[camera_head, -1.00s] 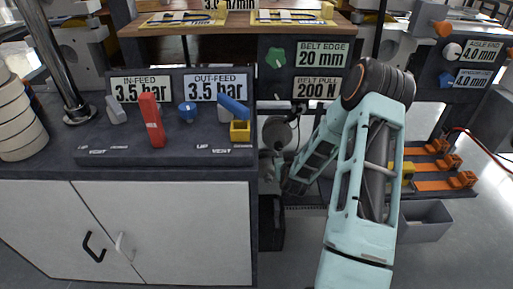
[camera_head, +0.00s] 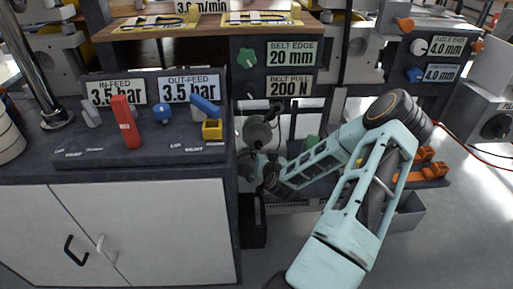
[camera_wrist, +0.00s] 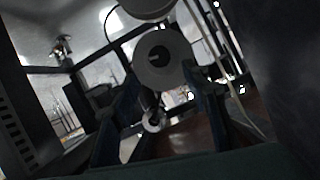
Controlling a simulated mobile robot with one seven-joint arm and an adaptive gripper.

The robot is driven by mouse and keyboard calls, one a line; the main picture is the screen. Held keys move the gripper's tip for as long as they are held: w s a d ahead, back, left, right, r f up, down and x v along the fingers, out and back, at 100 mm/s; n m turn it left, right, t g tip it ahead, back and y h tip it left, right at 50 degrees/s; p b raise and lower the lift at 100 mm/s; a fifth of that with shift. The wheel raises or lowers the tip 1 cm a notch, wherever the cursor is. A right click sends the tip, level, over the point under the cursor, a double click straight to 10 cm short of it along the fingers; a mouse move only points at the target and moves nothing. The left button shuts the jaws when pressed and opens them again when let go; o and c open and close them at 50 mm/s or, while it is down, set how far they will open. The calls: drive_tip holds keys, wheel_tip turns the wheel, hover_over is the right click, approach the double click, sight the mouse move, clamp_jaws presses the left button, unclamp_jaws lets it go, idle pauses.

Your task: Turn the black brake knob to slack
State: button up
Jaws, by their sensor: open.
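A round black knob (camera_head: 497,126) sits on the face of a light grey box at the far right in the head view. I cannot read which way it is set, nor be sure it is the brake knob. My arm bends away from it, down to the left. My gripper (camera_head: 246,160) is small and dark there, beside the dark cabinet end, far from that knob. In the wrist view my gripper (camera_wrist: 160,105) shows as two dark fingers spread apart, with nothing held between them. I cannot make out a knob in the wrist view.
A pale roll (camera_wrist: 160,60) stands in front of the gripper. A counter panel holds a red lever (camera_head: 126,122), a blue knob (camera_head: 162,113) and a blue lever (camera_head: 205,104). Orange clamps (camera_head: 425,170) and a grey bin (camera_head: 408,212) stand right.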

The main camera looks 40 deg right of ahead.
sight(259, 145)
drive_tip(key=b+x, duration=0.2)
drive_tip(key=x, duration=0.6)
clamp_jaws()
